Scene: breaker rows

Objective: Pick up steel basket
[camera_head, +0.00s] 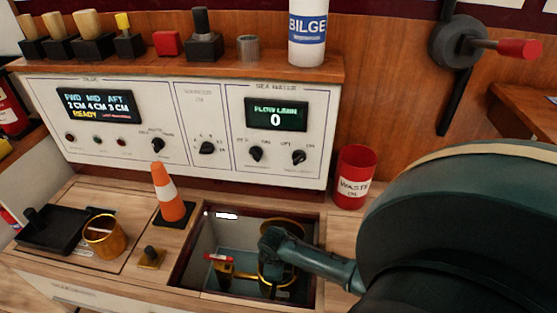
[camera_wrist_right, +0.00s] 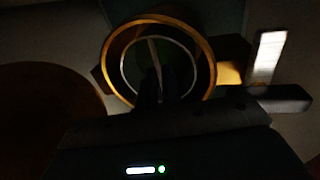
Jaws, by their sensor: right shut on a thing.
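In the right wrist view, a thin pale rim with a narrow bar across it, which I take as the steel basket (camera_wrist_right: 187,57), sits inside a wider brass ring (camera_wrist_right: 112,55). My right gripper (camera_wrist_right: 157,85) reaches over the ring and is shut on the bar; the dark picture hides the exact contact. In the head view, my right gripper (camera_head: 277,262) points down into the open counter well, over the brass strainer housing (camera_head: 297,229); its fingertips are hidden. The basket is hidden there. My left gripper is not in view.
A red waste can (camera_head: 354,178) stands right. A grey ribbed cylinder (camera_head: 247,48) sits on the shelf.

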